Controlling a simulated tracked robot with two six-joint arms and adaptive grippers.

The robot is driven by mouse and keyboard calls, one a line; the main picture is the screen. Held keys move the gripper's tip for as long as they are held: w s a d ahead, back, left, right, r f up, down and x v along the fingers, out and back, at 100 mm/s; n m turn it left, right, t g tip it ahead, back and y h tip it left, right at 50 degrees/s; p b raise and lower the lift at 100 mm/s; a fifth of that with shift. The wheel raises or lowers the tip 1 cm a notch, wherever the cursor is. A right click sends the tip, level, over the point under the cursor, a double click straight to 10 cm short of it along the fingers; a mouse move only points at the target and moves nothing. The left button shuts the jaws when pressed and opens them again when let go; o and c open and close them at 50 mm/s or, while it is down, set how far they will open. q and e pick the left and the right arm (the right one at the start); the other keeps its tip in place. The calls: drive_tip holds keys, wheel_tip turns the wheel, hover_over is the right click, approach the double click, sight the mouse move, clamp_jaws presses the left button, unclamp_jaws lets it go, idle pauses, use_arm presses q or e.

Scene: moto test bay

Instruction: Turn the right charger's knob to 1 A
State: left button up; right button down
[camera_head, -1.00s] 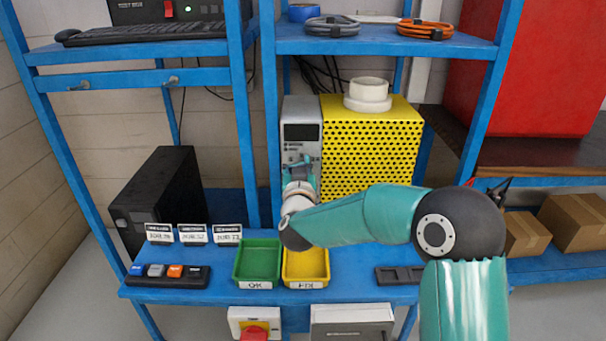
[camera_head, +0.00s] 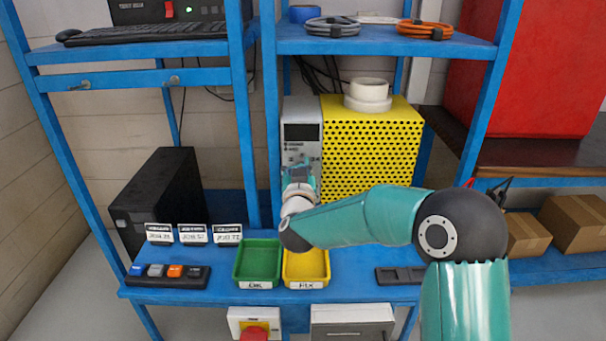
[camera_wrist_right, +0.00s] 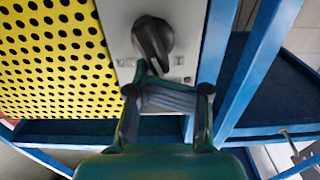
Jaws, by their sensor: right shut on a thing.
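The grey charger (camera_head: 301,133) stands upright on the bench, against the left side of a yellow perforated box. It has a dark display at its top. Its black knob (camera_wrist_right: 153,43) shows in the right wrist view, with its pointer slanting to the lower right. My right gripper (camera_head: 299,172) is in front of the charger's lower face and hides the knob in the head view. In the wrist view the right gripper (camera_wrist_right: 172,85) is at the knob, shut on it, though the contact is hard to make out. The scale marks are too small to read. My left gripper is not in view.
The yellow perforated box (camera_head: 372,150) carries a white roll (camera_head: 368,95). A green tray (camera_head: 257,262) and a yellow tray (camera_head: 306,268) lie below my right forearm. A black box (camera_head: 160,195) and label cards stand left. Blue posts (camera_head: 268,120) flank the charger.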

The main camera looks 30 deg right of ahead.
drive_tip(key=shift+s+f, duration=0.1)
drive_tip(key=shift+f, duration=0.5)
drive_tip(key=b+v, duration=0.2)
drive_tip(key=v, duration=0.5)
drive_tip(key=shift+s+r, duration=0.2)
drive_tip(key=shift+r, duration=0.1)
